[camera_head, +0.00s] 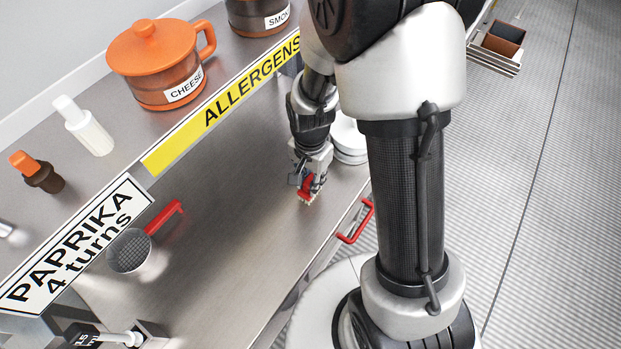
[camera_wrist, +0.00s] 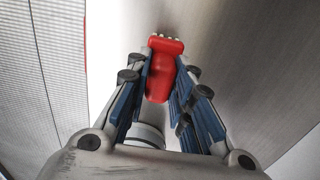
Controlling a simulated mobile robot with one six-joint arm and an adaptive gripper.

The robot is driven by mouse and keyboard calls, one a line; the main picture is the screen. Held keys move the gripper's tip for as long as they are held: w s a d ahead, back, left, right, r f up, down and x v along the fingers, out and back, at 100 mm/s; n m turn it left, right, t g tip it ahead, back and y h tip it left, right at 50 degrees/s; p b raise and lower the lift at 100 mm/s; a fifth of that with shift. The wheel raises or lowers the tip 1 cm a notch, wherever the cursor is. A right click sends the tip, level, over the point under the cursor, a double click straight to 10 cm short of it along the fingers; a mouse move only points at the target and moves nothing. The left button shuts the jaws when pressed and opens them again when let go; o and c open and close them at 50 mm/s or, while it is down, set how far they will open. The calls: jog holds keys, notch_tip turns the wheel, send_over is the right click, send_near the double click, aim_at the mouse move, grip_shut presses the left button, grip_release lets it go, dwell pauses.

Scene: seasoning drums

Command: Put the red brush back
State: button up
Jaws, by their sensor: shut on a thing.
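The red brush (camera_head: 306,190) is in my gripper (camera_head: 307,183), close to the steel worktop near its right edge. Its pale bristles point down in the head view; I cannot tell whether they touch the surface. In the wrist view the red brush (camera_wrist: 160,80) lies between the blue-lined fingers of my gripper (camera_wrist: 164,75), which are shut on it. The bristle end sticks out beyond the fingertips. No holder or marked place for the brush can be made out.
White stacked plates (camera_head: 349,140) stand right behind my gripper. A red handle (camera_head: 357,222) juts from the table's front edge. A red-handled sieve (camera_head: 131,252) and an orange-lidded CHEESE pot (camera_head: 155,65) stand left. The worktop between sieve and gripper is clear.

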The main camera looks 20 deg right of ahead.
jog(key=o, duration=0.9)
jog(key=shift+f, duration=0.15)
jog(key=shift+o, duration=0.2)
jog(key=s+r+n+t+p, duration=0.1)
jog(key=s+r+n+p, duration=0.1)
jog(key=r, duration=0.9)
jog(key=s+r+n+t+p, duration=0.1)
jog(key=s+r+n+p, duration=0.15)
jog(key=r, duration=0.95)
jog(key=s+r+n+t, duration=0.2)
jog(key=s+r+n, duration=0.4)
jog(key=s, duration=0.4)
jog(key=shift+s+r+t+b, duration=0.3)
jog(key=shift+r, duration=0.05)
jog(key=shift+f+b, duration=0.6)
